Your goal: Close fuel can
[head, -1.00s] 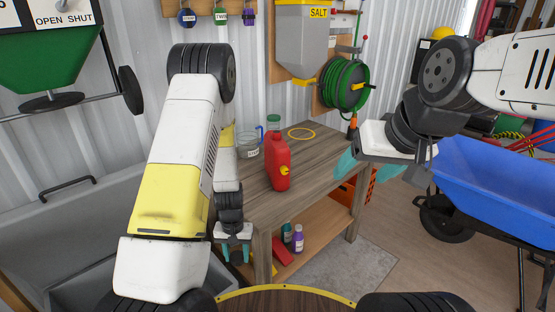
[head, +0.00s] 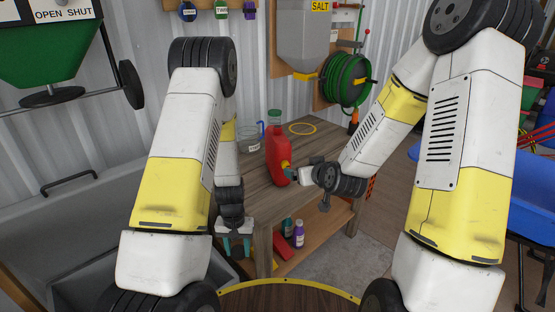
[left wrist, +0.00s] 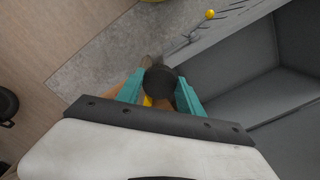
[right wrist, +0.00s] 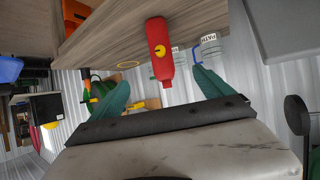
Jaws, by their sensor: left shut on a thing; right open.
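The red fuel can (head: 278,148) stands upright on the wooden workbench (head: 255,190). In the right wrist view the can (right wrist: 158,38) shows with a yellow round mark on its side, its narrow neck towards my fingers. My right gripper (head: 292,174) is open at the can's right side; its fingers (right wrist: 160,95) are spread with the neck between and beyond them, and I cannot tell if they touch. My left gripper (head: 237,246) hangs low in front of the bench. It is shut on a black round cap (left wrist: 160,82), clear in the left wrist view.
Bottles (head: 298,234) stand on the lower shelf. A grey tub (head: 70,225) is at left; a blue wheelbarrow (head: 530,195) is at right.

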